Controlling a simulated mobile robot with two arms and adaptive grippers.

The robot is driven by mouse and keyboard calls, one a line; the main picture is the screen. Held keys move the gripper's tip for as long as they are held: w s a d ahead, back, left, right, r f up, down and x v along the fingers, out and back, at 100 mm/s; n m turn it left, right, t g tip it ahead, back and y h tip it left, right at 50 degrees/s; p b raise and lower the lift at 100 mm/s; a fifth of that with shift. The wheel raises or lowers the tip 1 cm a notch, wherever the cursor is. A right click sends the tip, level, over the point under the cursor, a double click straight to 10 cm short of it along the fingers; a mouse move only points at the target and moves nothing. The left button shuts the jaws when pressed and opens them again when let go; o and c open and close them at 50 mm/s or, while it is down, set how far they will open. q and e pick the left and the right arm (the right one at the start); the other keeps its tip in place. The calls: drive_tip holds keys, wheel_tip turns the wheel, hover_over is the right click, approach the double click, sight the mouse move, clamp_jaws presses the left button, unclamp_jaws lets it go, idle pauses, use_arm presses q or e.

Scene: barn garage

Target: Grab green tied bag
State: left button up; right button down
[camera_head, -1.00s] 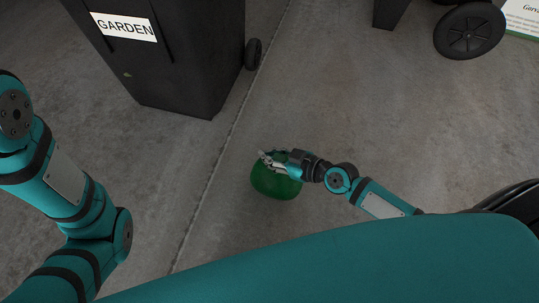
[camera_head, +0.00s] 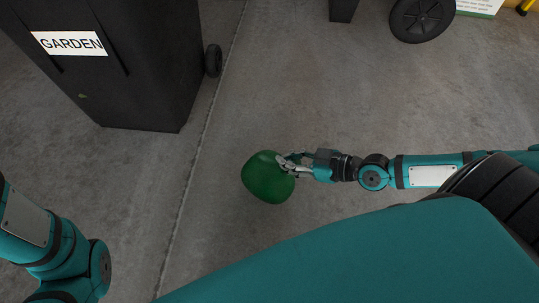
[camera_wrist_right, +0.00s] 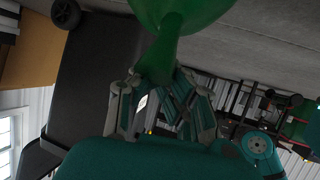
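The green tied bag (camera_head: 265,180) is round and shiny. It is at the tip of my right arm, over the concrete floor in the head view. My right gripper (camera_head: 287,162) is at its upper right side. In the right wrist view, the bag (camera_wrist_right: 180,12) fills the top edge, and its narrow tied neck runs down between the fingers of the right gripper (camera_wrist_right: 157,80), which are closed around it. My left arm shows at the lower left of the head view, but its gripper is out of view.
A black bin labelled GARDEN (camera_head: 130,85) stands at the upper left, with a small wheel (camera_head: 213,60). A larger black wheel (camera_head: 421,18) is at the top right. The concrete floor (camera_head: 330,90) between them is clear.

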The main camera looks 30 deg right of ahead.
drive_tip(key=shift+s+d+r, duration=0.15)
drive_tip(key=shift+s+d, duration=0.45)
drive_tip(key=shift+d, duration=0.25)
drive_tip(key=shift+s+d+r, duration=0.15)
drive_tip(key=shift+s+d, duration=0.45)
drive_tip(key=shift+d, duration=0.25)
drive_tip(key=shift+c, duration=2.1)
unclamp_jaws()
